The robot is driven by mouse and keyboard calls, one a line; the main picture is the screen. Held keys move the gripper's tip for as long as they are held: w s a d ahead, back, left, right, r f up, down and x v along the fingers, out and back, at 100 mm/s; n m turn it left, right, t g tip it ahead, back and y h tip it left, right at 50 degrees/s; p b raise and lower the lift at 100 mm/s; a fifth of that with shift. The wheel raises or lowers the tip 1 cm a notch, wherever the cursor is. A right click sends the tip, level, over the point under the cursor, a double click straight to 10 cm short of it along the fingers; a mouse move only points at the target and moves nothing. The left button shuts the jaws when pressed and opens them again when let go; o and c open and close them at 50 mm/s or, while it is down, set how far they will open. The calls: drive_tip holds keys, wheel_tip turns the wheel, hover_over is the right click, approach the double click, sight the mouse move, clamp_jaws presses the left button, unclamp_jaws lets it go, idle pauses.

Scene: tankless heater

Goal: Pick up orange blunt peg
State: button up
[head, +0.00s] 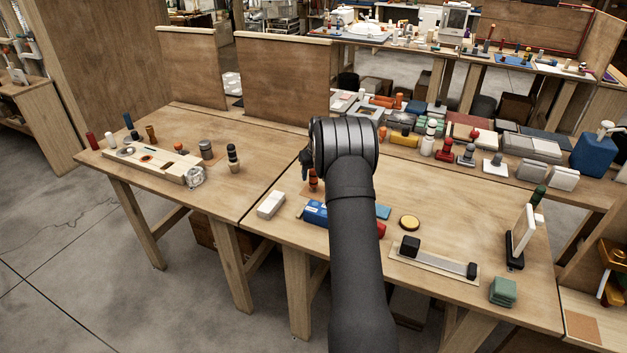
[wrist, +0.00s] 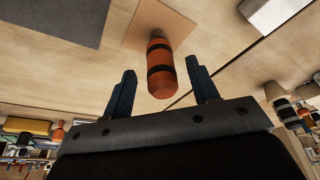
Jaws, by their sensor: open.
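The orange blunt peg (wrist: 161,62) has black bands and a rounded end, and stands on a tan square pad (wrist: 150,22) in the wrist view. My gripper (wrist: 161,68) is open, with one dark finger on each side of the peg and visible gaps to both. The fingers do not appear to touch it. In the head view, the peg (head: 313,181) shows just left of my arm, partly hidden by my gripper (head: 306,163) and wrist.
A white block (head: 271,205) lies left of the peg, and a blue box (head: 315,213) lies in front, partly behind my arm. A wooden board (head: 170,165) with several pegs around it is on the left table. Many items crowd the table behind.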

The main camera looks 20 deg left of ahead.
sight(313, 177)
drive_tip(key=x, duration=0.3)
drive_tip(key=shift+a+f, duration=0.2)
clamp_jaws()
drive_tip(key=shift+r, duration=0.6)
drive_tip(key=r, duration=0.1)
drive_tip(key=d+r, duration=0.1)
drive_tip(key=r, duration=0.1)
drive_tip(key=shift+w+d+r, duration=0.1)
drive_tip(key=shift+d+r, duration=0.05)
drive_tip(key=shift+r, duration=0.2)
drive_tip(key=d+r, duration=0.6)
drive_tip(key=d, duration=0.4)
drive_tip(key=shift+s+d, duration=0.2)
